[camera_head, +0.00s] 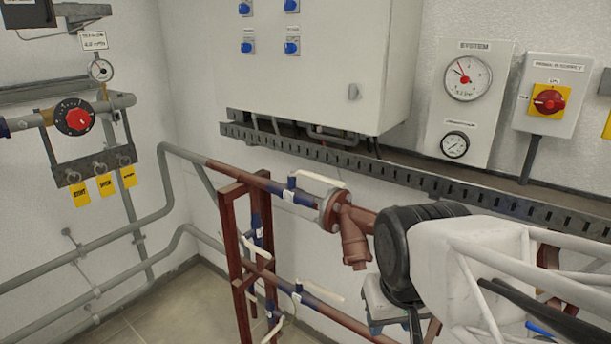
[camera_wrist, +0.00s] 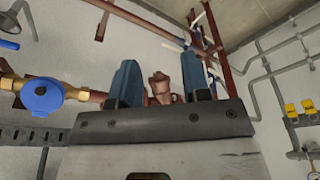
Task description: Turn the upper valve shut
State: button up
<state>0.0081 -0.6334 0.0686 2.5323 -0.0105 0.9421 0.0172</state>
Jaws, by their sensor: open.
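The upper pipe (camera_head: 232,169) is red-brown and carries a valve with a blue body (camera_head: 290,192) and a pale lever (camera_head: 319,179). The lever lies roughly along the pipe, slightly above it. A lower pipe (camera_head: 342,318) has a similar valve with a pale lever (camera_head: 322,300). My gripper (camera_wrist: 160,72) is open, with two blue fingers apart. It is empty, right of and below the upper valve in the head view, apart from its lever. The fingertips are mostly hidden there by my wrist. In the wrist view a brown strainer (camera_wrist: 160,88) shows beyond and between the fingers.
A flange (camera_head: 332,210) and strainer (camera_head: 354,238) sit just right of the upper valve. A red-brown frame (camera_head: 230,235) supports the pipes. A cable tray (camera_head: 330,156) runs above. The wrist view shows a blue round handle (camera_wrist: 42,96) beside the left finger.

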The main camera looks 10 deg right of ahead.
jog(key=shift+w, duration=0.1)
jog(key=w+d+r+n+g+h, duration=0.15)
jog(key=w+h, duration=0.35)
jog(key=w, duration=0.8)
jog(key=w+d+r+n+h, duration=0.15)
jog(key=w+h, duration=0.35)
jog(key=w, duration=0.7)
jog(key=n+t+h, duration=0.2)
jog(key=t+h, duration=0.4)
send_near(319, 180)
jog(key=x, duration=0.3)
jog(key=shift+w+d+f, duration=0.1)
jog(key=shift+w+d, duration=0.05)
jog(key=shift+d, duration=0.05)
jog(key=shift+d, duration=0.15)
jog(key=shift+x, duration=3.8)
grip_shut()
